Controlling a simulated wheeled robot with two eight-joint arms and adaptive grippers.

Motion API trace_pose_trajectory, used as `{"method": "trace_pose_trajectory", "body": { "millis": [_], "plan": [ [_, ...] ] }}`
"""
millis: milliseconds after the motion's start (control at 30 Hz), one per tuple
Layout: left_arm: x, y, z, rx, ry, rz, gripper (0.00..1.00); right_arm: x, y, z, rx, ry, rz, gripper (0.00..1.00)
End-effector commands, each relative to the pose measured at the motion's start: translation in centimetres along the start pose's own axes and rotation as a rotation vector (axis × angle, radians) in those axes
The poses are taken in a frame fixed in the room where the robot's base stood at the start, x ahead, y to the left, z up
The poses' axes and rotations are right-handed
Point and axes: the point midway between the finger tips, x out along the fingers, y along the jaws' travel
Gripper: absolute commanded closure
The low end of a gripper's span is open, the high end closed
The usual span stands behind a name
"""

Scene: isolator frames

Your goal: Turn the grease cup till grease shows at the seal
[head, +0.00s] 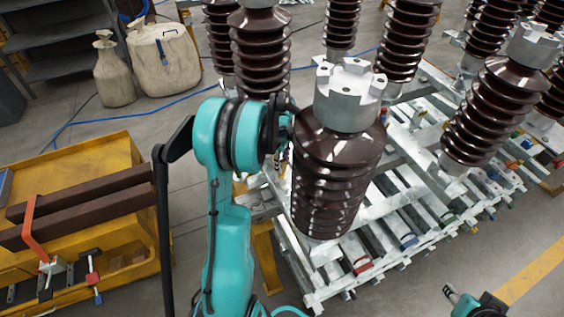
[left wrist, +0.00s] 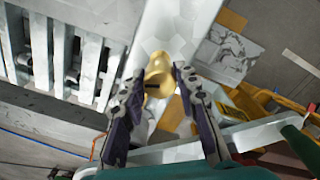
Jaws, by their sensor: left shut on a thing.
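The brass grease cup (left wrist: 158,72) shows in the left wrist view, set against a pale metal bar. My left gripper (left wrist: 158,82) has one dark finger on each side of the cup and is shut on it. In the head view the teal left arm reaches the near brown insulator, and the cup is hidden there. I cannot make out the seal or any grease. Part of my right gripper (head: 455,294) shows at the bottom right of the head view; its jaws are too small and cut off to read.
A ribbed brown insulator (head: 336,185) with a grey metal cap (head: 349,95) stands close to my left arm. More insulators stand behind on slatted metal frames (head: 405,222). A yellow cart (head: 120,262) with brown bars is at the left. Pale sacks (head: 165,62) stand behind it.

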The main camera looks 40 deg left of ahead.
Motion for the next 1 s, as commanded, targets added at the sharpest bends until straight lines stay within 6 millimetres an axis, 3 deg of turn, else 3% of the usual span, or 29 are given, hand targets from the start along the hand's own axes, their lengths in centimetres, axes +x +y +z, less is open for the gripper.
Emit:
{"method": "trace_pose_trajectory", "body": {
  "millis": [600,1000],
  "plan": [
    [0.02,-0.07,0.0,0.57,0.0,-0.001,0.98,-0.39,0.0,-0.28,0.0,0.0,0.0,0.6],
    [0.04,-0.08,0.0,0.805,-0.001,-0.001,0.98,-0.49,0.0,-0.35,0.0,0.0,0.0,0.6]
  ]
}}
